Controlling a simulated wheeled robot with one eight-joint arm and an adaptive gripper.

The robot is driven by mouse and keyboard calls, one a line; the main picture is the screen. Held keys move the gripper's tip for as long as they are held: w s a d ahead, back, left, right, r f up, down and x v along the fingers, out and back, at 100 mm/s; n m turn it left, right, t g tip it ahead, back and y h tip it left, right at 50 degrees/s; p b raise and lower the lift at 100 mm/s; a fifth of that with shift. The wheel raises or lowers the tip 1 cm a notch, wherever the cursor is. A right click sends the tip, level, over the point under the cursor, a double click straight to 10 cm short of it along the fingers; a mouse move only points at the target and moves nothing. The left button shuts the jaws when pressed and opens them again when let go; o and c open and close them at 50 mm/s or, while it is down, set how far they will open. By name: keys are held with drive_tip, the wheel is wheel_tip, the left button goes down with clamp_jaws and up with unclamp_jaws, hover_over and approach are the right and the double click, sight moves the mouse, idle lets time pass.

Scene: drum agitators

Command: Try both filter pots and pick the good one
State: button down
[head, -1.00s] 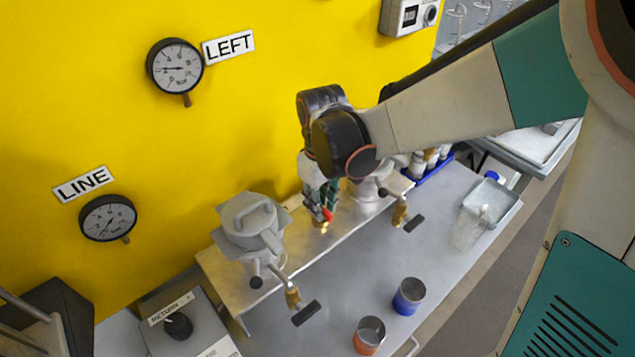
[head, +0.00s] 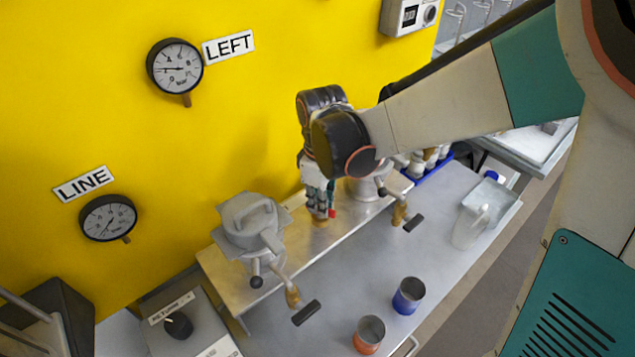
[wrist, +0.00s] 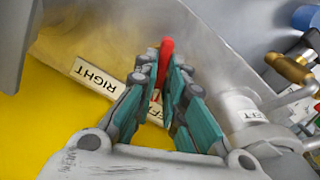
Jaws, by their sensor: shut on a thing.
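Two grey filter pots stand along the metal bench against the yellow wall. The left one (head: 240,240) has a lid with a handle. The right one (head: 362,190) is partly hidden behind my arm. Between them is a small brass valve (head: 319,222) with a red lever (wrist: 166,55). My gripper (head: 328,209) points down at the valve, its teal fingers shut on the red lever. In the wrist view the fingers (wrist: 165,85) close around the lever, near a white RIGHT label (wrist: 95,77). The valve body is mostly hidden there.
A LEFT gauge (head: 175,66) and a LINE gauge (head: 108,219) hang on the wall. Brass taps (head: 292,298) (head: 399,214) project forward. A blue cup (head: 408,296), an orange cup (head: 368,335) and a clear jug (head: 470,227) stand on the table, with free room between.

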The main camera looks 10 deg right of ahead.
drive_tip(key=shift+n, duration=2.2)
drive_tip(key=c, duration=1.7)
unclamp_jaws()
drive_tip(key=shift+o, duration=0.2)
